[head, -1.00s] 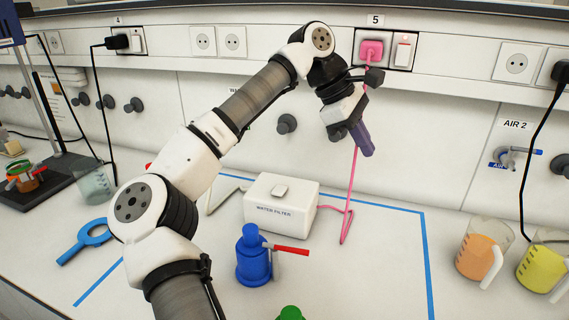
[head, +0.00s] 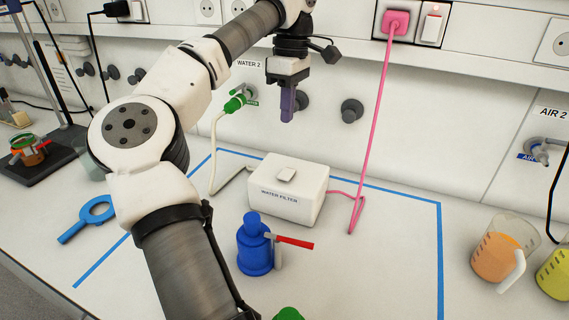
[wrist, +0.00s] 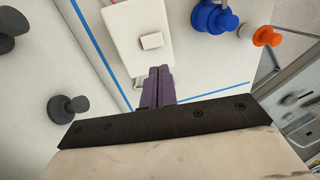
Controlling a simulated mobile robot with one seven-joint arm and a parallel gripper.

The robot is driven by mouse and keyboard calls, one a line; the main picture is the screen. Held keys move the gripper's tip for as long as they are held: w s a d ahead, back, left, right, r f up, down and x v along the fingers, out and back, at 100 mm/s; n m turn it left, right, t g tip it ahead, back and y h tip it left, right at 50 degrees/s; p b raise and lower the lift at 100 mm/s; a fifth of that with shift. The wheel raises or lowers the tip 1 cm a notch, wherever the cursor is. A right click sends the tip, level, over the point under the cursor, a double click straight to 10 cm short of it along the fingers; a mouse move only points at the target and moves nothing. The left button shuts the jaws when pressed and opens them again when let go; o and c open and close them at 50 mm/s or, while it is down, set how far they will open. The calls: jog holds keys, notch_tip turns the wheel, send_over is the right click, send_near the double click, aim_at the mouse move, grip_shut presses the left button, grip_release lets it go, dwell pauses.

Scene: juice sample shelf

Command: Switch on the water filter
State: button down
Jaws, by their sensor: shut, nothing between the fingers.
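The water filter (head: 289,192) is a white box labelled WATER FILTER on the bench, with a raised pale button (head: 286,174) on top. In the wrist view, the box (wrist: 125,25) and its button (wrist: 151,41) lie just beyond the fingertips. My gripper (head: 288,118) has purple fingers pointing down, shut and empty, above the box and apart from it. The fingers also show in the wrist view (wrist: 159,72). A pink cord runs from the box's right side to a pink plug (head: 396,22) in a wall socket. Beside it is a white switch (head: 433,25) with a red light.
A pale hose (head: 214,150) joins the box to a green tap (head: 235,104) under WATER 2. Beakers (head: 500,250) stand at right. Grey knobs (head: 351,110) stick out of the wall.

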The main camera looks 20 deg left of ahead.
aim_at(284, 176)
jog(key=f+p, duration=0.1)
jog(key=f, duration=0.3)
jog(key=s+f, duration=0.1)
jog(key=f, duration=0.3)
jog(key=f+p, duration=0.1)
jog(key=f, duration=0.4)
jog(key=shift+s+p, duration=0.35)
jog(key=shift+s, duration=0.05)
jog(key=f+t+b, duration=0.1)
jog(key=b, duration=0.2)
jog(key=shift+s+a+f, duration=0.1)
jog(key=shift+s+f, duration=0.05)
jog(key=shift+r+p, duration=0.3)
jog(key=shift+r, duration=0.2)
jog(key=shift+f, duration=0.1)
